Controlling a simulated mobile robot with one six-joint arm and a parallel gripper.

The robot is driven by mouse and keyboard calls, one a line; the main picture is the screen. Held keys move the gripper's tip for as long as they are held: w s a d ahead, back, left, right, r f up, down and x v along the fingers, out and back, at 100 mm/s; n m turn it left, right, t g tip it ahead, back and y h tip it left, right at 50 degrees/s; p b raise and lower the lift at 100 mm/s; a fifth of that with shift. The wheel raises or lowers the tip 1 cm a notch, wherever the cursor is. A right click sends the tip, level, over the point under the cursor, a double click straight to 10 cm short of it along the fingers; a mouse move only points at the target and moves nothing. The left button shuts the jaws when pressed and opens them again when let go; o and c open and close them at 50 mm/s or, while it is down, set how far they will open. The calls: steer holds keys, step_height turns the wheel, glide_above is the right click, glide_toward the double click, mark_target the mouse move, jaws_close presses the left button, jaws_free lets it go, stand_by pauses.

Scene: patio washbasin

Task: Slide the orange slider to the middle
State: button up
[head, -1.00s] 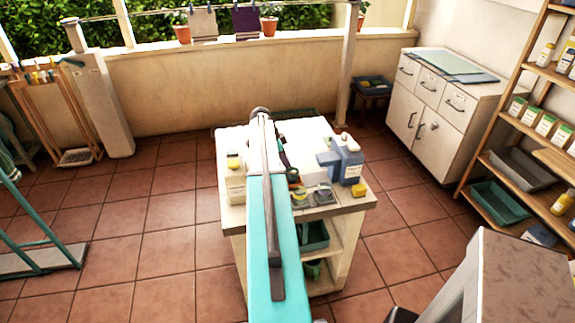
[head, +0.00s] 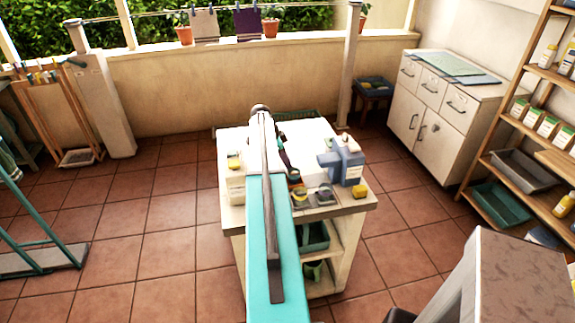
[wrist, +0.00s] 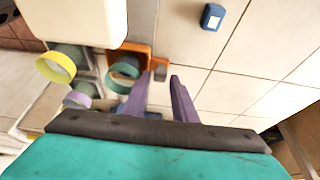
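In the wrist view my gripper (wrist: 159,78) shows two purple fingers, spread apart. An orange piece (wrist: 133,48), likely the slider, lies just ahead and to the left of the fingertips. A teal ring (wrist: 122,85) overlaps the orange piece's lower left. A small grey-brown part below the orange piece's right end shows between the fingertips; I cannot tell whether the fingers touch it. In the head view my arm stretches over the white washbasin counter (head: 345,207) and hides part of it. The slider cannot be made out clearly there.
A yellow ring (wrist: 56,67) and a lilac ring (wrist: 77,99) sit left in the wrist view, beside a large white block (wrist: 75,18). A small blue item (wrist: 213,17) lies on the tiles ahead. A blue-grey dispenser (head: 350,165) stands on the counter's right side.

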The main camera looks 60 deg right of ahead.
steer(key=b+v, duration=0.3)
steer(key=v, duration=0.9)
steer(key=shift+w+r, duration=0.15)
steer(key=shift+r, duration=0.15)
steer(key=shift+a+r, duration=0.1)
steer(key=shift+a, duration=0.05)
